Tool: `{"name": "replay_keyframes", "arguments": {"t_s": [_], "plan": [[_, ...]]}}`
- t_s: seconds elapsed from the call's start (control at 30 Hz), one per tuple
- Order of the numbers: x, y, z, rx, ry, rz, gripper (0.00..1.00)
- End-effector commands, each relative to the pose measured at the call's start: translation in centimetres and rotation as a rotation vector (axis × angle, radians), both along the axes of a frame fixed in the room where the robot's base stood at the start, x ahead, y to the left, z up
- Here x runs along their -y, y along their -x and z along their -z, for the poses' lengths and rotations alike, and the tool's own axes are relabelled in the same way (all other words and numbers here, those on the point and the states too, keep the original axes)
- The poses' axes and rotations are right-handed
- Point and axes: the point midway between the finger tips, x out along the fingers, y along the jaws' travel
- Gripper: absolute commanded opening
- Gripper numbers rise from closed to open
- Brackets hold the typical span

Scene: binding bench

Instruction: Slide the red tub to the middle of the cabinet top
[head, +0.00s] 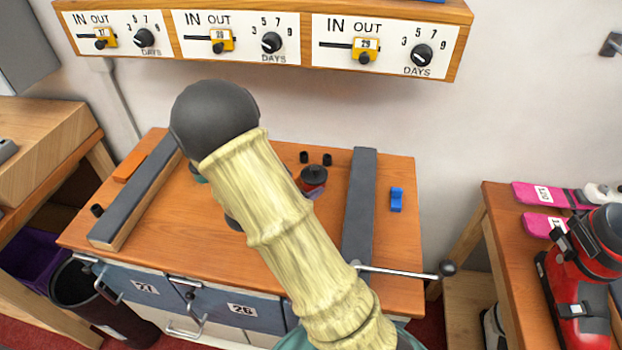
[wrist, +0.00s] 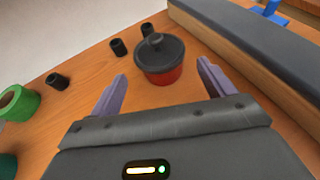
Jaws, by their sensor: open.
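The red tub (head: 313,180) with a dark lid and knob stands on the wooden cabinet top (head: 400,240), towards the back and right of its middle, left of the right grey-topped rail. My arm hides part of the area beside it in the head view. In the wrist view the red tub (wrist: 160,70) is upright just ahead of my gripper (wrist: 163,88). The two purple fingers are open, one towards each side of the tub, with nothing between them at the tips.
Two grey-topped rails, left (head: 135,200) and right (head: 360,205), border the top. Small black cylinders (head: 316,158) stand behind the tub. A blue piece (head: 397,199) lies right of the right rail.

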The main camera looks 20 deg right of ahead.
Motion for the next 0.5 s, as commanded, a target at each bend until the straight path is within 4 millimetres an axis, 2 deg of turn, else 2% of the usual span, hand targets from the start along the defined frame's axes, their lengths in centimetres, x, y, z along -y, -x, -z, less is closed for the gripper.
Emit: {"name": "replay_keyframes", "arguments": {"t_s": [0.23,0.5], "plan": [[3.3,-1.8,1.5,0.000,0.001,0.004,0.82],[4.6,-2.7,2.2,0.000,0.000,0.000,0.82]]}}
